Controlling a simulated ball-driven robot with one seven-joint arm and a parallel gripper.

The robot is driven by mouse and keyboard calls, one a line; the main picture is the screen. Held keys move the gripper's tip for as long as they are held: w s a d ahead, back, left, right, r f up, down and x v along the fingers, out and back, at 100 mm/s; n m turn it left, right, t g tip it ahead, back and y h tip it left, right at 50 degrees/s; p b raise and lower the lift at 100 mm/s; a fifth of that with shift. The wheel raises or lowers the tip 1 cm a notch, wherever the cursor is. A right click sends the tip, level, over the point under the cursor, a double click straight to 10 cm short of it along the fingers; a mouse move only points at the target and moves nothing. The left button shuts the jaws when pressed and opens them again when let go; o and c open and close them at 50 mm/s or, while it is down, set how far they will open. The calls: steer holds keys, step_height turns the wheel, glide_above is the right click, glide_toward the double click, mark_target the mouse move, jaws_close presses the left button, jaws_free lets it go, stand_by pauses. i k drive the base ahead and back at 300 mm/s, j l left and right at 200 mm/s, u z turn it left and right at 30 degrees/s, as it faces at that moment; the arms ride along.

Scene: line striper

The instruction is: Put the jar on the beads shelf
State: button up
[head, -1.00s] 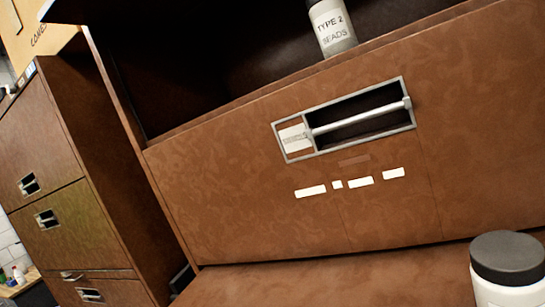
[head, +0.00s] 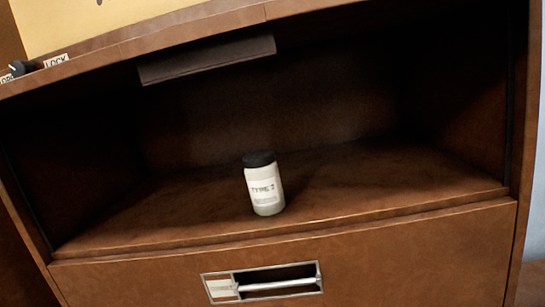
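A white jar with a black lid (head: 264,185) and a label reading "TYPE 2" stands upright on the open brown shelf (head: 370,180), near its front edge and around the middle. The shelf is a dark compartment with free room on both sides of the jar. My gripper is not in the head view, so I cannot see what it holds. No second jar shows now.
A brown drawer front with a metal-framed handle (head: 265,283) lies below the shelf. A dark strip (head: 207,60) hangs under the compartment's top edge. A lock knob (head: 20,69) with "LOCK" lettering is at upper left.

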mark_target(342, 195)
steer(key=i, duration=0.75)
steer(key=i+l, duration=0.35)
steer(key=i, duration=0.2)
steer(key=i+l, duration=0.3)
steer(key=i, duration=0.2)
